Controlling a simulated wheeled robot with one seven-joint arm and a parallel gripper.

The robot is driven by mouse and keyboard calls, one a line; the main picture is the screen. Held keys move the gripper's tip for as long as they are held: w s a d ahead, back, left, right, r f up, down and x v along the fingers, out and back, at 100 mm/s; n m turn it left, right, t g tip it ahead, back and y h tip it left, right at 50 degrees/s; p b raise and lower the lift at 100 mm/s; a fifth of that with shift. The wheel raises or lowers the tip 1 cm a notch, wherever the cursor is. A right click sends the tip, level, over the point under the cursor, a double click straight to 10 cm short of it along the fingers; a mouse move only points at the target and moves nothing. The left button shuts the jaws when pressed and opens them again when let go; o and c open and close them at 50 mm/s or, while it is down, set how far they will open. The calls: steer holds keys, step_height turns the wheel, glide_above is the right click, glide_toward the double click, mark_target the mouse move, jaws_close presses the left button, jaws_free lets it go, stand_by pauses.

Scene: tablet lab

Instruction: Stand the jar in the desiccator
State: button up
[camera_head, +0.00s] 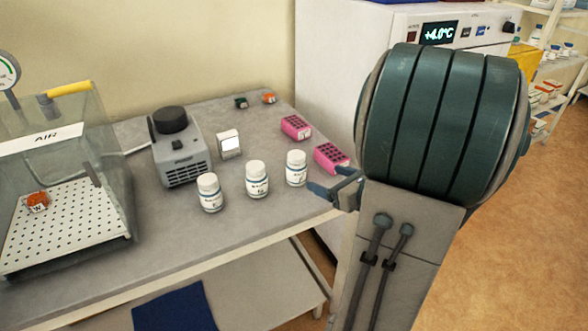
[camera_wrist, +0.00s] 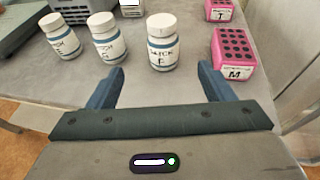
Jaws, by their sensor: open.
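Three white lidded jars with labels stand upright in a row on the grey bench: a left one (camera_head: 210,193), a middle one (camera_head: 257,179) and a right one (camera_head: 296,168). In the wrist view, the right jar (camera_wrist: 162,44) bears an F; the others (camera_wrist: 107,39) (camera_wrist: 63,36) stand left of it. My gripper (camera_head: 334,185) is open and empty at the bench's right edge. In the wrist view its fingers (camera_wrist: 162,72) point toward the F jar, which lies beyond the tips. The clear desiccator (camera_head: 62,143), marked AIR, stands at the left with a perforated plate and an orange item inside.
A grey machine with a black knob (camera_head: 183,152) and a small white box (camera_head: 229,144) stand behind the jars. Pink racks (camera_head: 332,157) (camera_head: 296,127) stand right, close to my gripper; one is marked M (camera_wrist: 233,54). Small green and orange items (camera_head: 268,98) lie at the back.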

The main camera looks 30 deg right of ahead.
mark_target(302, 167)
steer(key=x, duration=0.4)
steer(key=p+x, duration=0.1)
steer(key=x, duration=0.8)
steer(key=shift+w+d+f, duration=0.15)
steer(key=shift+w+d, duration=0.1)
steer(key=shift+w, duration=0.1)
steer(key=shift+c, duration=0.3)
steer(key=c, duration=1.1)
steer(key=shift+c, duration=0.2)
